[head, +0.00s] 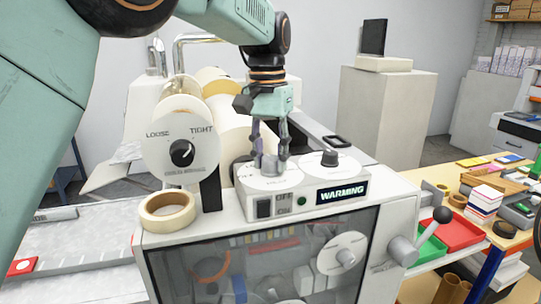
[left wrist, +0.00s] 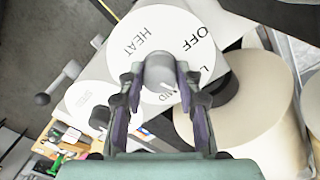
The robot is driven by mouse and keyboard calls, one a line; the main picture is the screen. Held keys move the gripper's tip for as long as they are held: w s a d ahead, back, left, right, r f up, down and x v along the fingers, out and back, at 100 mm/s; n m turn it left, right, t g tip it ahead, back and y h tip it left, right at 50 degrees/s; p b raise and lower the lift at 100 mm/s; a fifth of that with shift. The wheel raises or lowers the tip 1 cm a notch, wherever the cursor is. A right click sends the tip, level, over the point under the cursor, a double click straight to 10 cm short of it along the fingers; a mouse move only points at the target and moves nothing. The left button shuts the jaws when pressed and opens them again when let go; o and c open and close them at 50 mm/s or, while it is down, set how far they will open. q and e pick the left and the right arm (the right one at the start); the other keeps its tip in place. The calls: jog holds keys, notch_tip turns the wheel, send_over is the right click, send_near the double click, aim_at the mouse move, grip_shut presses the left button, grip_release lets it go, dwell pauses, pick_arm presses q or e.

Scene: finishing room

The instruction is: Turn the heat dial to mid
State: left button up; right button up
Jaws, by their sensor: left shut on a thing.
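The heat dial is a white disc with a grey knob, on top of the white machine. In the left wrist view its face (left wrist: 147,36) reads HEAT and OFF, with MID near the fingers and another label partly covered. My left gripper (head: 270,163) points down over the dial, its fingers shut on both sides of the knob; the grip also shows in the left wrist view (left wrist: 159,82). The knob (left wrist: 160,70) sits between the fingertips. I cannot make out where its pointer is. My right gripper is in neither view.
A lit WARMING sign (head: 342,192) and a switch (head: 264,208) are on the machine's front. A second dial (head: 330,158) stands to the right, a LOOSE/TIGHT dial (head: 181,152) to the left. A tape roll (head: 167,211) lies at the left corner; a cluttered table is at right.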

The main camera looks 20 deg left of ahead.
pick_arm(q)
jog(key=m, duration=0.4)
jog(key=shift+w+r+m, duration=0.15)
jog(key=shift+r+m, duration=0.1)
jog(key=shift+m, duration=1.95)
jog(key=o, duration=1.1)
jog(key=shift+o, duration=0.2)
jog(key=shift+a+f, duration=0.1)
